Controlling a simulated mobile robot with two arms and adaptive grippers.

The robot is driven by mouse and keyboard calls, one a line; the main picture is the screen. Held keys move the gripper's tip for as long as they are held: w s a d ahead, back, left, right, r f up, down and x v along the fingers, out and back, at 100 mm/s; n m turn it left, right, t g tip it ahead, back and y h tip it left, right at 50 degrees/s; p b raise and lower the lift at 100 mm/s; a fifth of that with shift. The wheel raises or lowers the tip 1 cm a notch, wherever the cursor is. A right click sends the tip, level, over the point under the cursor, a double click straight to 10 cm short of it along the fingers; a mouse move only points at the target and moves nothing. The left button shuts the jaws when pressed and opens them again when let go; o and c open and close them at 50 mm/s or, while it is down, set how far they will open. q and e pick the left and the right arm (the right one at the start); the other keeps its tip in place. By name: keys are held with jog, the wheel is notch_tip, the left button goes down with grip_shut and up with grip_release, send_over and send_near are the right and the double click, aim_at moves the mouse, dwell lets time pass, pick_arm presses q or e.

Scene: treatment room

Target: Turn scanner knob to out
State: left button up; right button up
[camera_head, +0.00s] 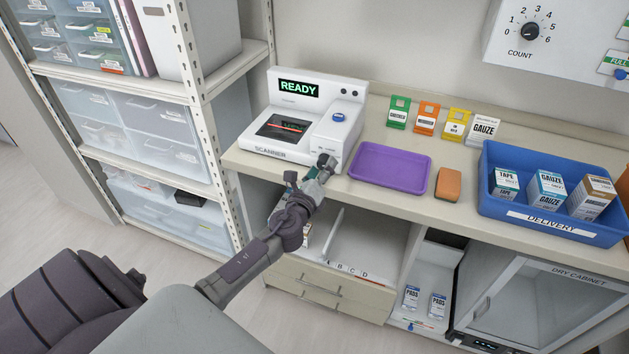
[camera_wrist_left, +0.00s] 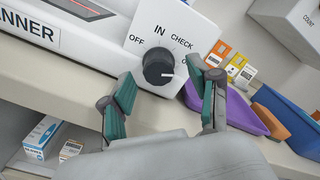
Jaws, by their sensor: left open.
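The white scanner (camera_head: 303,112) stands on the counter with a green READY display (camera_head: 299,90). Its black knob (camera_wrist_left: 158,68) is on the front panel (camera_wrist_left: 181,24) in the left wrist view. The knob's white mark points to the right and slightly down, below CHECK. My left gripper (camera_head: 308,178) is at the scanner's front right corner in the head view. In the left wrist view the gripper (camera_wrist_left: 165,98) is open, with one teal-padded finger on each side of the knob. Whether either touches it cannot be told.
A purple tray (camera_head: 391,167) and an orange sponge-like block (camera_head: 448,184) lie right of the scanner. A blue delivery bin (camera_head: 550,236) with boxes stands farther right. A shelving rack (camera_head: 198,118) is close on the left. Open cubbies (camera_head: 372,245) lie below the counter.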

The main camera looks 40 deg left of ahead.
pick_arm(q)
jog(key=v, duration=1.1)
jog(key=shift+s, duration=0.15)
jog(key=shift+f, duration=0.15)
